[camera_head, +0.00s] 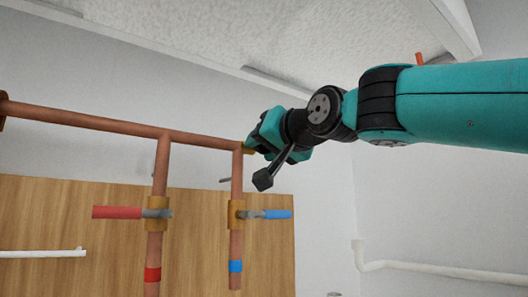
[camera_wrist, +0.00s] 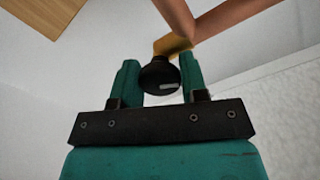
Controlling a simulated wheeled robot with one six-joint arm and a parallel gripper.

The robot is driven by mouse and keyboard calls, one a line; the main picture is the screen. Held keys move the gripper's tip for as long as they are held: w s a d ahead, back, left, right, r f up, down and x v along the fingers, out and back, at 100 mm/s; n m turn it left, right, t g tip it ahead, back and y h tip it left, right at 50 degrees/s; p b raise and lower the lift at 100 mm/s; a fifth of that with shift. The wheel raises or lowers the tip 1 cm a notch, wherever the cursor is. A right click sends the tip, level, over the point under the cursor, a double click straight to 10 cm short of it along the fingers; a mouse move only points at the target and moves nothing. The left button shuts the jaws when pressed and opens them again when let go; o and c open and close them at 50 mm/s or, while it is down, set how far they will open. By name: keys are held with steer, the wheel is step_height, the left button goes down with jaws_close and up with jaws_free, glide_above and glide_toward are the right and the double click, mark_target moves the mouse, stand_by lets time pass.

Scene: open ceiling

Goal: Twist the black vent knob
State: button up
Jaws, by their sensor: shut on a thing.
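The black vent knob (camera_wrist: 159,76) is round with a pale mark on its face. In the wrist view it sits between the two teal fingers of my gripper (camera_wrist: 160,80), which is shut on it. Behind the knob is a brass fitting (camera_wrist: 172,44) at the corner where copper pipes meet. In the head view my gripper (camera_head: 254,143) is at the right end of the horizontal copper pipe (camera_head: 120,126), by the brass fitting (camera_head: 248,148). The knob is hidden there by my gripper.
Below, a red-handled valve (camera_head: 117,212) and a blue-handled valve (camera_head: 277,214) sit on two vertical copper pipes in front of a wooden panel (camera_head: 60,215). A white pipe (camera_head: 430,266) runs along the right wall. A textured ceiling panel (camera_head: 250,35) is above.

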steer(key=n+b, duration=0.1)
steer(key=n, duration=0.3)
steer(key=shift+f+n, duration=0.1)
steer(key=shift+n, duration=0.2)
steer(key=n+b, duration=0.1)
steer(key=n, duration=0.2)
steer(key=shift+n, duration=0.4)
steer(key=n, duration=0.4)
steer(key=shift+b, duration=0.4)
steer(key=shift+n, duration=2.1)
steer(key=o, duration=0.9)
steer(key=shift+o, duration=0.2)
